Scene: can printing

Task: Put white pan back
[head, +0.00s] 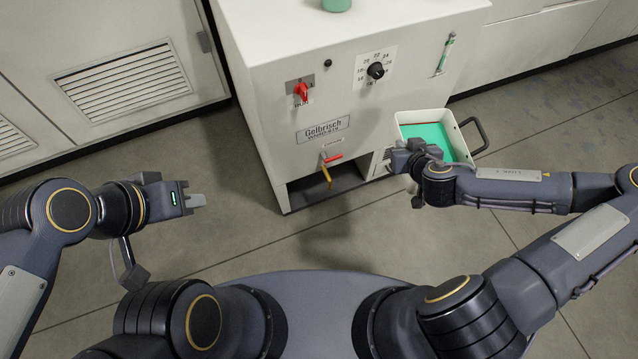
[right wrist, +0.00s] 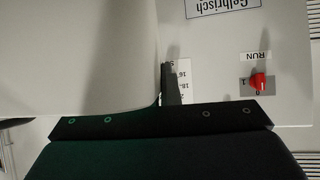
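The white pan (head: 465,119) is a deep rectangular tray with green inside, at the front right of the machine in the head view. It has a dark handle on its right side. My right gripper (head: 397,163) is at the pan's near left side and appears shut on it; the grip itself is mostly hidden. In the right wrist view a large pale surface, apparently the pan (right wrist: 75,55), fills the left beside one finger of my right gripper (right wrist: 168,85). My left gripper (head: 196,201) is empty, away to the left above the floor; its finger gap does not show.
The white machine (head: 265,75) has a red switch (head: 301,91), a black dial (head: 376,71) and a tap with a red lever (head: 327,170). A dark opening (head: 318,190) lies at its bottom. A green object (head: 336,5) stands on top. The floor left of the machine is clear.

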